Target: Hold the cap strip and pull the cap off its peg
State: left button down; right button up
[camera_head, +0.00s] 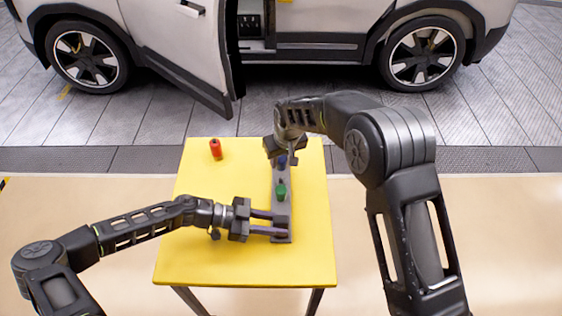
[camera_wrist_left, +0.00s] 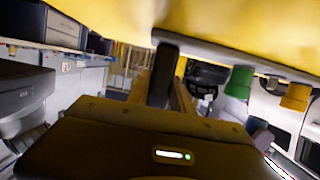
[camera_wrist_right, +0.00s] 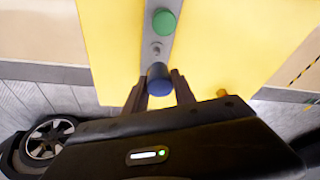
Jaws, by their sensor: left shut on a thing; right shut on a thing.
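The grey cap strip (camera_head: 283,207) lies on the yellow table, running away from me. A green cap (camera_head: 281,192) stands on it near the middle, and a blue cap (camera_head: 282,160) is at its far part. My left gripper (camera_head: 284,223) is shut on the strip's near end. My right gripper (camera_head: 281,154) is at the far end. In the right wrist view the blue cap (camera_wrist_right: 159,78) is between the right fingers (camera_wrist_right: 160,84), which are shut on it. Whether the cap still touches its peg is hidden. A small bare grey peg (camera_wrist_right: 156,48) shows between the caps.
The left side of the table is otherwise largely clear. A white car (camera_head: 320,20) with an open door (camera_head: 190,50) stands beyond the table.

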jog(key=shift+r, duration=1.25)
pick_arm(q)
jog(key=c, duration=1)
grip_release()
jog(key=shift+c, duration=0.2)
jog(key=v, duration=1.2)
